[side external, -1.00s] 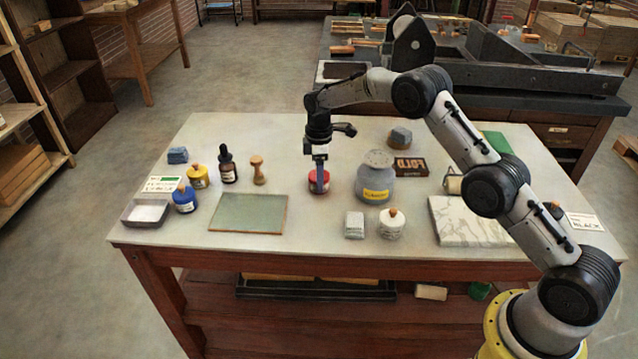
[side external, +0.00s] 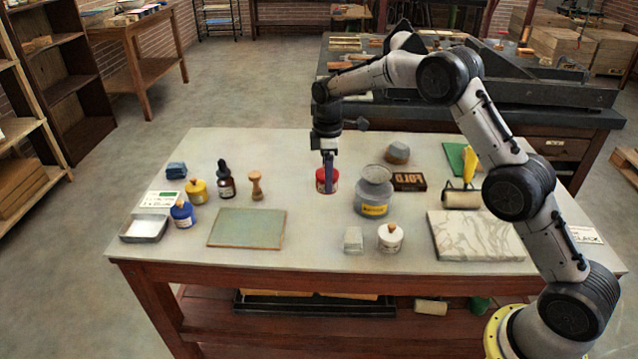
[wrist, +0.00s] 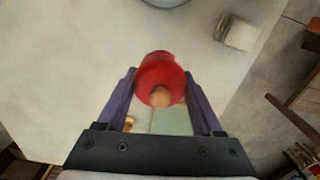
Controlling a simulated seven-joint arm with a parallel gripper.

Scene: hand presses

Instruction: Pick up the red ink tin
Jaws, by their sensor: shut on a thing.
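The red ink tin (side external: 321,181) is a small round red tin, with a light wooden knob on top in the wrist view. My gripper (side external: 328,185) points down over it in the side view and is shut on it. In the wrist view the tin (wrist: 158,72) sits between the two purple fingertips of my gripper (wrist: 160,78). The tin appears slightly above the pale tabletop (side external: 290,160). A finger hides part of it in the side view.
A grey jar with a yellow label (side external: 373,192) stands close right. The table behind the tin is clear.

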